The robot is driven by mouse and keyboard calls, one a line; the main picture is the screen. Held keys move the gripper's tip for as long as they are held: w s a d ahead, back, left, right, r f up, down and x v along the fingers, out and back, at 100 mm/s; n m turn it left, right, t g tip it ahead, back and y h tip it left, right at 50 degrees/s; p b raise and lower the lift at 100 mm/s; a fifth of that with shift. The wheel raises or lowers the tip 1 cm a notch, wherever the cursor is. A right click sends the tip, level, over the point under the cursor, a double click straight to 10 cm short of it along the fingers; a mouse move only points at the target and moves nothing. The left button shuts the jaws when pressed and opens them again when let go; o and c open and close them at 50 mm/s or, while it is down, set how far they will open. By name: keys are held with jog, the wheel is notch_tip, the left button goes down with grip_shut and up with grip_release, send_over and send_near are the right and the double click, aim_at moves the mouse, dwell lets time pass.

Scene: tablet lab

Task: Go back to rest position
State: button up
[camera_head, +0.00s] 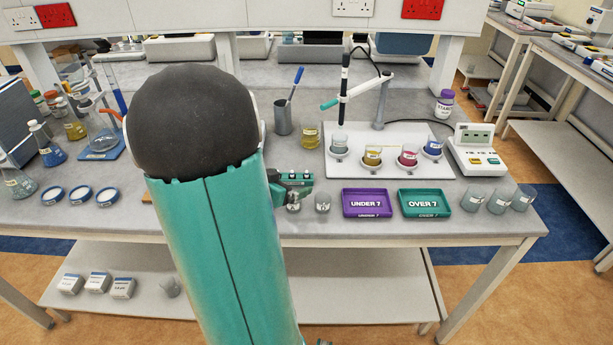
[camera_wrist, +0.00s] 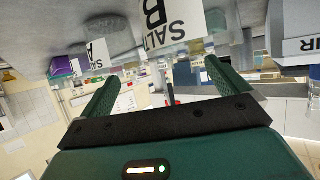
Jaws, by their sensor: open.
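My gripper (camera_head: 293,185) is at the front of the bench, partly hidden behind my arm. In the wrist view, its two dark green fingers (camera_wrist: 163,82) stand wide apart with nothing gripped between them. A small glass container (camera_head: 293,207) sits just below my gripper, and another (camera_head: 322,204) stands right of it. The wrist view, turned upside down, shows a close SALT B label (camera_wrist: 162,26) beyond the fingers and a SALT A label (camera_wrist: 97,54) farther left.
The purple UNDER 7 tray (camera_head: 367,192) and green OVER 7 tray (camera_head: 424,191) lie to the right, then several beakers (camera_head: 497,201). A white stirrer plate (camera_head: 385,172) with a stand and several filled beakers is behind. Glassware and a blue-based flask (camera_head: 101,142) crowd the left.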

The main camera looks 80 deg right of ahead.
jog(key=shift+a+r, duration=0.1)
dwell(0.3)
jog(key=v, duration=0.9)
jog(key=shift+w+a, duration=0.2)
jog(key=shift+a, duration=0.15)
jog(key=shift+r, duration=0.15)
